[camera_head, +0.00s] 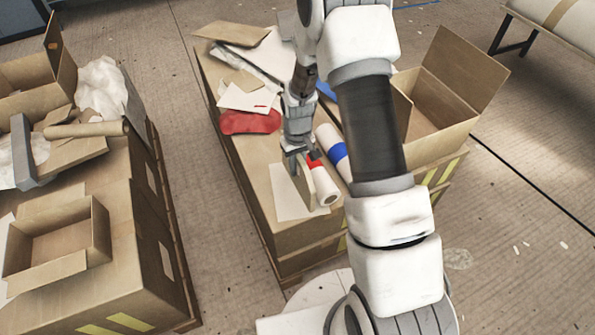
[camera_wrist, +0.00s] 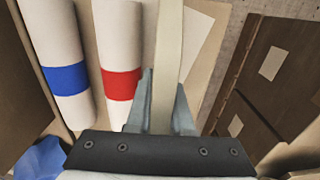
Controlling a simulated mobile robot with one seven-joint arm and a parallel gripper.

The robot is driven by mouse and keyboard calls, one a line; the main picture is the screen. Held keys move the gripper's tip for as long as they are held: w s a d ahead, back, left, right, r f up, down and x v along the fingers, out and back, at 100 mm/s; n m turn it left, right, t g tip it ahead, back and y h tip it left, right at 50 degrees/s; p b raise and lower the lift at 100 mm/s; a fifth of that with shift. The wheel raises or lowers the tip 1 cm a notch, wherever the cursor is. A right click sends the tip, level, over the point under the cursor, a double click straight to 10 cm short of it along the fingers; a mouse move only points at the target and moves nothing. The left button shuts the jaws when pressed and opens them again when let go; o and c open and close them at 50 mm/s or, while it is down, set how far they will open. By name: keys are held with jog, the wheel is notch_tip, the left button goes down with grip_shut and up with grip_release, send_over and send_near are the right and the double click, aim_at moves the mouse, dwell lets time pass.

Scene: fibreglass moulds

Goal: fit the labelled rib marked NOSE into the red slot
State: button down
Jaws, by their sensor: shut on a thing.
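My gripper (camera_head: 300,155) is shut on a thin, pale tan upright board, the rib (camera_head: 304,184), above the cardboard box top. In the wrist view, the rib (camera_wrist: 168,45) stands edge-on between the two grey fingers (camera_wrist: 160,90). No NOSE label is readable on it. A white roll with a red band (camera_head: 324,184) lies just right of the rib; it also shows left of the fingers in the wrist view (camera_wrist: 119,84). A white roll with a blue band (camera_head: 337,151) lies beside it. I cannot make out a red slot in either view.
A white sheet (camera_head: 286,196) lies under the gripper. A red soft item (camera_head: 250,122) and papers (camera_head: 240,98) lie behind it. An open carton (camera_head: 440,100) stands right. Other boxes (camera_head: 60,235) stand left across a floor gap. My arm covers part of the box top.

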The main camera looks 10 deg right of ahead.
jog(key=s+d+r+p, duration=0.2)
jog(key=s+d+r, duration=0.45)
jog(key=d, duration=0.35)
jog(key=w+a+r+m+p, duration=0.1)
jog(key=a+r, duration=0.3)
jog(key=r, duration=0.4)
jog(key=w+a+r+m+p, duration=0.1)
jog(key=w+a+r+p, duration=0.1)
jog(key=a+r, duration=0.3)
notch_tip(320, 180, up, 5)
jog(key=shift+w+f+p, duration=0.2)
jog(key=shift+w+p, duration=0.1)
jog(key=shift+w, duration=0.25)
jog(key=s+r+p, duration=0.1)
jog(key=p, duration=0.7)
jog(key=shift+s+a+r+p, duration=0.1)
jog(key=shift+s+r+p, duration=0.25)
jog(key=shift+s+p, duration=0.05)
jog(key=shift+f, duration=0.1)
